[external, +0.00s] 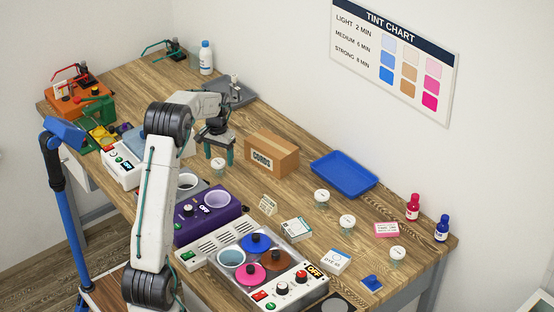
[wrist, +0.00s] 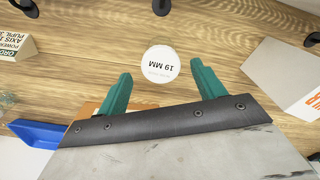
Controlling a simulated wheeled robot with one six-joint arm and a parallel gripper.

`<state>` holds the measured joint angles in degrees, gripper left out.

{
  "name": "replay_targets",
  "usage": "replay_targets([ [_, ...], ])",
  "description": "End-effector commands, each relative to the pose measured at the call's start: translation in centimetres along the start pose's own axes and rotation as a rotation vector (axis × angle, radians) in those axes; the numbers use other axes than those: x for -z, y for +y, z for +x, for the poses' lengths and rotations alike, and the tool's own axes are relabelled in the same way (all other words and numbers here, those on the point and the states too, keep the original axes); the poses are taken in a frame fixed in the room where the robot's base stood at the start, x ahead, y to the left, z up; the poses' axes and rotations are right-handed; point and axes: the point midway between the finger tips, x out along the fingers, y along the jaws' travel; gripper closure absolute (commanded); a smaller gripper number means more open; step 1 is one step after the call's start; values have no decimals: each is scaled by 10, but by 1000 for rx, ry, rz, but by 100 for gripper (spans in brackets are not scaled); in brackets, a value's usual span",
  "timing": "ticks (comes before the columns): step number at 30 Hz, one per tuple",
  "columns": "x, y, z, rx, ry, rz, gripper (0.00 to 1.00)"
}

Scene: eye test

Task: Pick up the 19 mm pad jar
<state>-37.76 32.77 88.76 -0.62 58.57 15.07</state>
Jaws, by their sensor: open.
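The 19 mm pad jar (wrist: 160,63) has a white round lid reading "19 MM", upside down in the wrist view. In the external view the jar (external: 218,165) stands on the wooden bench, just left of the cardboard box. My gripper (external: 218,156) points down over it, its green fingers apart. In the wrist view the lid shows in line with the gap between the two fingertips, just beyond them. The fingers do not appear to touch it. I cannot tell the exact height between tips and lid.
The "CORDS" box (external: 264,157) stands close right of the jar. A blue tray (external: 343,175) lies farther right. Similar white-lidded jars (external: 321,197), (external: 347,222), (external: 397,254) stand along the bench. A purple heater (external: 207,218) and a multi-pot warmer (external: 255,271) stand toward the front.

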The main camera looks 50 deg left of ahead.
Motion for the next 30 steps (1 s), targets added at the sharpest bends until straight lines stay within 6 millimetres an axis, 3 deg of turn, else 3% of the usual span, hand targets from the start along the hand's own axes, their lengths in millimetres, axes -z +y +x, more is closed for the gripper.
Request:
replay_targets([
  [9,-4,-3,43,-1,-3,-1,32],
  [17,-3,-3,47,0,0,-1,32],
  [22,-3,-3,47,0,-1,-1,79],
  [30,-3,-3,46,0,0,-1,80],
])
